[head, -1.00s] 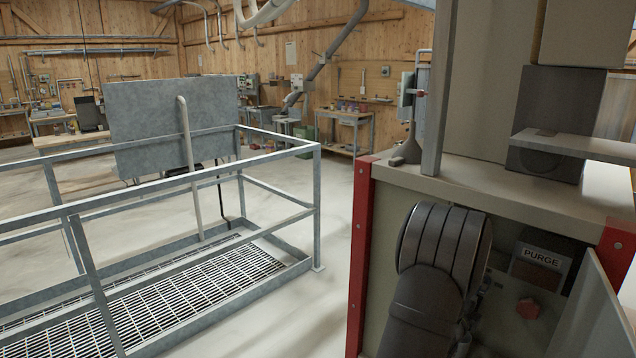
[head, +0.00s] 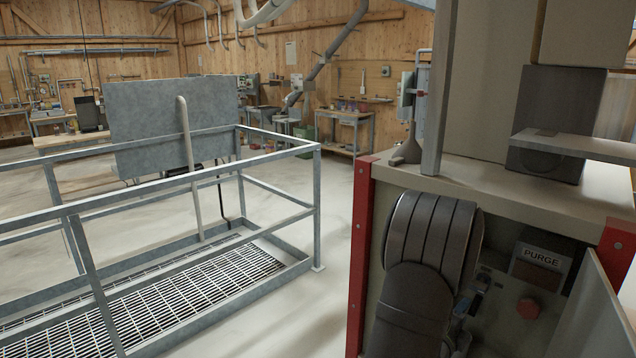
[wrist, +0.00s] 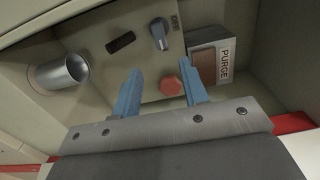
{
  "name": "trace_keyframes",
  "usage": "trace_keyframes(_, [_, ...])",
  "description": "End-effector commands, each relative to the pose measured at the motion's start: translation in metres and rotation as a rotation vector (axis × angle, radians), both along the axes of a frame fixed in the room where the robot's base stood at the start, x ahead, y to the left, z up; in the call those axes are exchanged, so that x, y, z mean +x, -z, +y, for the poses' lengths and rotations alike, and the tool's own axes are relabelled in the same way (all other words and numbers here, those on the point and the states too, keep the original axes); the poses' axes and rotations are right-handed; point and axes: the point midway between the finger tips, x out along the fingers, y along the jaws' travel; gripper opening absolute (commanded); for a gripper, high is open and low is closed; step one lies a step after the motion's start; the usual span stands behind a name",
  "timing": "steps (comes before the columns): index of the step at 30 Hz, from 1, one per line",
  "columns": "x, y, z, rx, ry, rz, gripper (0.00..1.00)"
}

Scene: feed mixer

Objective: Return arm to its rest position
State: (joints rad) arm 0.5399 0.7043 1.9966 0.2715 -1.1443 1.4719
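My gripper (wrist: 162,92) shows in the wrist view with its two blue fingers spread apart and nothing between them that I can see held. It faces a panel inside the machine's recess. Beyond the fingertips are a red hexagonal knob (wrist: 171,86), a grey-blue knob (wrist: 159,34) and a dark slot (wrist: 120,42). A box labelled PURGE (wrist: 212,62) stands close to the right finger.
A metal cup-like cylinder (wrist: 62,73) is at the left of the recess. Red edge posts (head: 361,255) frame the opening. An open door panel (head: 612,290) stands at right. A railed grating platform (head: 190,290) is at left, with bare floor between.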

Motion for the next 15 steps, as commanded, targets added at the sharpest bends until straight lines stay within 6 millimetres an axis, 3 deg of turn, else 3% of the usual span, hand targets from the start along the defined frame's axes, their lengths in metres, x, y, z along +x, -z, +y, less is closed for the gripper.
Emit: trace_keyframes(15, [0.072, 0.000, -0.072, -0.001, 0.000, -0.001, 0.40])
